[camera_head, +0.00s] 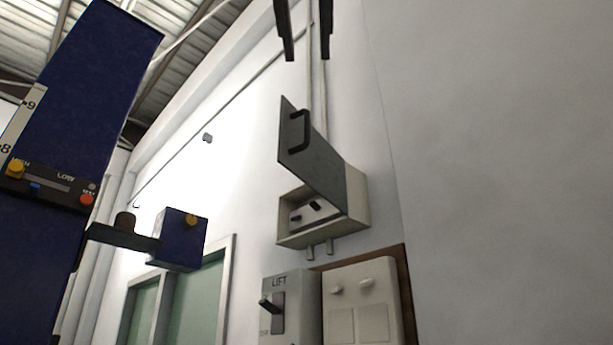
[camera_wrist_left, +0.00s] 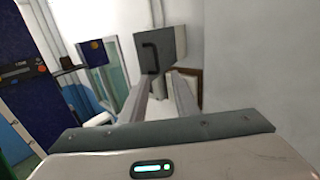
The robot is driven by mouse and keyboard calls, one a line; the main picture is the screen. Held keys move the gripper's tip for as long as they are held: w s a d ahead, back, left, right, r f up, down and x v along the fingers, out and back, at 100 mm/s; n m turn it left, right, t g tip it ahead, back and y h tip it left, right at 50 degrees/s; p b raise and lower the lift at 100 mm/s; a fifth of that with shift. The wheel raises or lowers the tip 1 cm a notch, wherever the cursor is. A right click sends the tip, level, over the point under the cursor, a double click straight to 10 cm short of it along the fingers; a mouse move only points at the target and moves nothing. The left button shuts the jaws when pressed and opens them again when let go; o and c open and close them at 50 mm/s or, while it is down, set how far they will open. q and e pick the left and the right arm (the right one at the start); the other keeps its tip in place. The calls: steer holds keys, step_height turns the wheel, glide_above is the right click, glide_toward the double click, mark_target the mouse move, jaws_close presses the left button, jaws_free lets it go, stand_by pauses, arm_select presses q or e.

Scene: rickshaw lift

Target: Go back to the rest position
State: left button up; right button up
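My left gripper (camera_head: 307,57) hangs in from the top of the head view, its two dark fingers apart with nothing between them. Its fingers also show apart in the left wrist view (camera_wrist_left: 163,82). Below it on the wall is a small beige box (camera_head: 355,215) with a grey cover (camera_head: 330,170) swung up and open. The cover has a black handle (camera_head: 299,131) and does not touch the fingers in the head view. The handle also shows beyond the fingers in the left wrist view (camera_wrist_left: 153,57). My right gripper is not in view.
A grey LIFT switch box (camera_head: 291,310) with a dark lever and a pale panel (camera_head: 362,305) are below the beige box. A blue column (camera_head: 75,130) with buttons and a blue box (camera_head: 178,240) stand left. The wall at right is bare.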

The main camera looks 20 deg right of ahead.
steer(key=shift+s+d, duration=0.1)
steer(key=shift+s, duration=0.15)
